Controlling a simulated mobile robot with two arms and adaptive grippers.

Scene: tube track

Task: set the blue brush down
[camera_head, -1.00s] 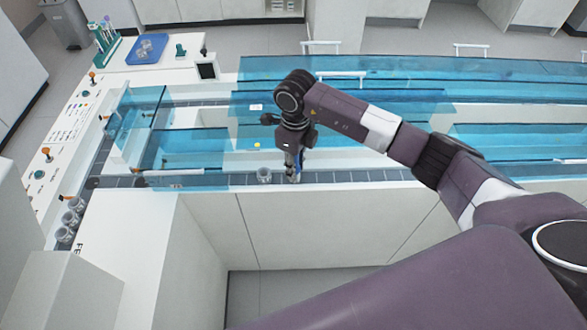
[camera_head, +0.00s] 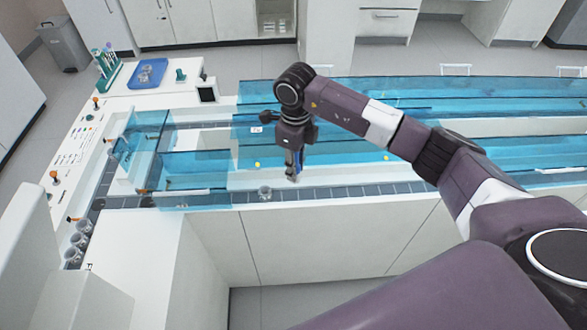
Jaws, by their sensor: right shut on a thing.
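My right gripper (camera_head: 293,172) points down over the near edge of the tube track (camera_head: 340,192), in the middle of the view. It is shut on a slim, dark blue upright thing, which looks like the blue brush (camera_head: 299,160). The brush is small and partly hidden by the fingers. Its lower end shows just above the track in the picture; I cannot tell whether it touches anything. My left gripper is not in view.
A clear cup-like holder (camera_head: 265,193) stands on the track just left of the gripper. Blue see-through covers (camera_head: 195,170) flank the track. A blue tray (camera_head: 147,73) and a teal tube rack (camera_head: 107,68) stand at the back left. Several holders (camera_head: 77,242) line the left lane.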

